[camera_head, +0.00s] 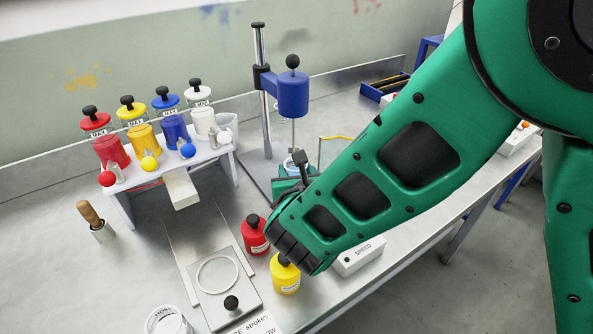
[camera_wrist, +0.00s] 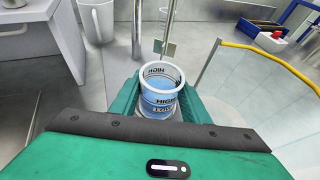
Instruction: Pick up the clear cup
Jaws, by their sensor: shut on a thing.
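The clear cup (camera_wrist: 160,92) stands upright between the two green fingers of my gripper (camera_wrist: 160,104) in the wrist view. It has a pale rim, bluish contents and dark lettering that includes "HIGH". My gripper is shut on its sides. In the head view my gripper (camera_head: 292,178) is at the stirrer stand, beneath the blue motor head, and the cup (camera_head: 297,160) shows only in small part behind my arm. I cannot tell whether the cup's base touches the surface below.
The stirrer (camera_head: 291,92) has a thin rod hanging down close to the cup. A yellow-edged clear panel (camera_wrist: 255,80) stands to the right. A white dispenser rack (camera_head: 180,160) with several coloured bottles is on the left. Red (camera_head: 254,235) and yellow (camera_head: 285,275) bottles stand near my arm.

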